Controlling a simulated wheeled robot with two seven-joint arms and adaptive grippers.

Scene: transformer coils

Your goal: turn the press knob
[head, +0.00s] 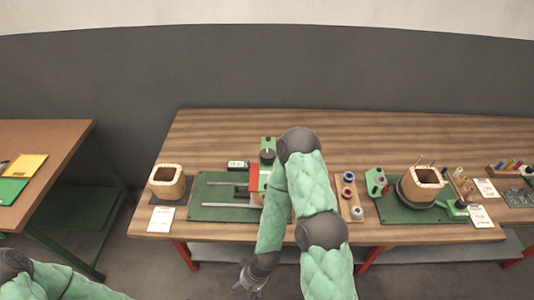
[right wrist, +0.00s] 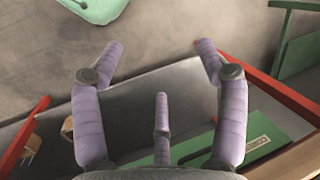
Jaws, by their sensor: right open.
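The press (head: 267,150), a green upright with a dark part near its top and a red part beside it, stands on a green base plate (head: 225,212) on the table. My right arm crosses in front of it and hides its right side. I cannot make out the knob clearly. My right gripper (head: 250,280) hangs low, in front of the table's front edge and apart from the press. In the right wrist view its purple fingers (right wrist: 160,60) are spread open with nothing between them. My left arm shows at the bottom left; its gripper is out of view.
A wooden coil block (head: 167,182) stands left of the press. A rack of spools (head: 348,190) and another coil on a green plate (head: 390,211) stand to the right. A side table (head: 50,135) is at the far left, with a floor gap between.

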